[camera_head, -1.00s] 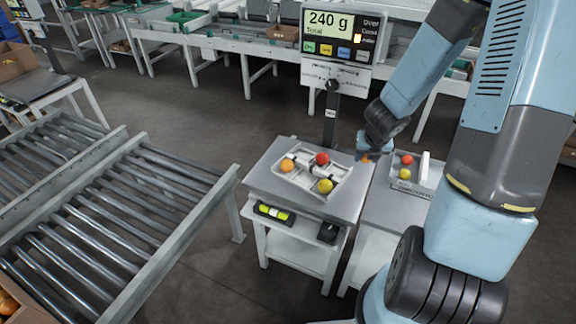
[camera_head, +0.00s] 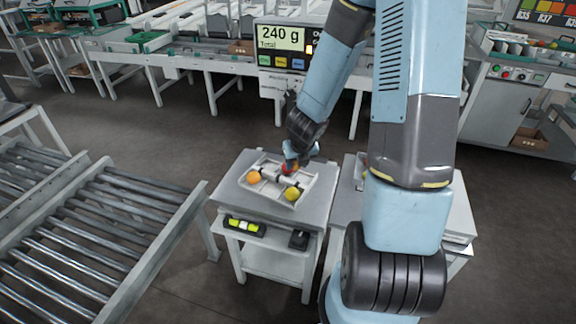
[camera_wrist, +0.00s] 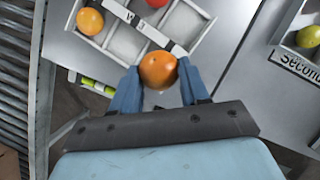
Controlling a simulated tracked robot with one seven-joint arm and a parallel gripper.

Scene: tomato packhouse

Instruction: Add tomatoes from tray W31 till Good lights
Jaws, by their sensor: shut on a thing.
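My gripper (camera_wrist: 158,78) is shut on an orange tomato (camera_wrist: 158,70), held between its two blue fingers. In the head view my gripper (camera_head: 290,163) is over the white divided tray (camera_head: 258,203) on the scale table. That tray holds an orange tomato (camera_head: 254,177), a yellow tomato (camera_head: 291,194) and a red tomato (camera_head: 288,171), partly hidden by my gripper. The wrist view shows the tray's orange tomato (camera_wrist: 90,21) and part of the red one (camera_wrist: 157,3). The scale display (camera_head: 281,38) reads 240 g; its status words are mostly behind my arm.
A tray labelled "Second" (camera_wrist: 296,66) stands on the table to the right, with a yellow-green tomato (camera_wrist: 308,37) and a red one. My arm hides most of that table in the head view. A roller conveyor (camera_head: 110,235) lies to the left.

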